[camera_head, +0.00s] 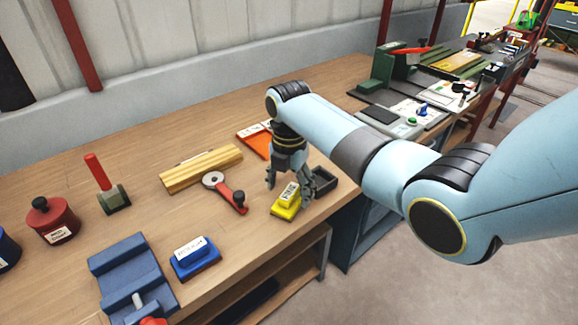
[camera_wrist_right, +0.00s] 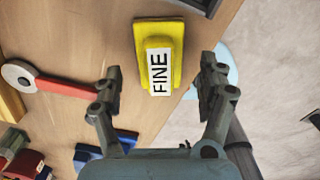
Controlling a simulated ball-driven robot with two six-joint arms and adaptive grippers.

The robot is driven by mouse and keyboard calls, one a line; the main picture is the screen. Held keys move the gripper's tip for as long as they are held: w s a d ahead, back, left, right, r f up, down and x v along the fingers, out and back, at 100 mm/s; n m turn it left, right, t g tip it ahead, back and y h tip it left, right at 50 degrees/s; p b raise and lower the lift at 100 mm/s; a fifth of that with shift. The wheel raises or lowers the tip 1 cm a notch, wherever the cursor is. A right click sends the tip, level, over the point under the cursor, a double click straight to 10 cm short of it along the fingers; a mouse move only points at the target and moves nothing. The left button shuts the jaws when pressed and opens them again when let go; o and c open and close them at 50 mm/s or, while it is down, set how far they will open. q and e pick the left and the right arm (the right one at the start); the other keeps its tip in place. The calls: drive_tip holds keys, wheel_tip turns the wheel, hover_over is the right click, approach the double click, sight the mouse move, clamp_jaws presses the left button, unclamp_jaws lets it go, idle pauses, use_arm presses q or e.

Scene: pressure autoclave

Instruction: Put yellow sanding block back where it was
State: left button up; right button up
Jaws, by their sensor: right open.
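The yellow sanding block (camera_head: 286,202), with a white label on top, lies on the wooden workbench near its front edge. In the right wrist view the yellow sanding block (camera_wrist_right: 158,52) shows its label reading FINE, just ahead of and between the fingers. My right gripper (camera_head: 292,188) is above and around the block, pointing down. In the right wrist view my right gripper (camera_wrist_right: 160,82) is open, with fingers apart on either side and not touching the block. A small dark tray (camera_head: 322,182) sits just right of the block. My left gripper is not in view.
A red-handled round tool (camera_head: 226,190) lies left of the gripper. A blue block (camera_head: 195,258), blue vise (camera_head: 132,275), red pot (camera_head: 52,220) and wooden strips (camera_head: 200,170) are on the bench (camera_head: 120,165).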

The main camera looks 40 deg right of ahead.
sight(289, 192)
wheel_tip(289, 192, up, 9)
drive_tip(key=shift+f, duration=0.1)
drive_tip(key=shift+f, duration=0.1)
idle(0.5)
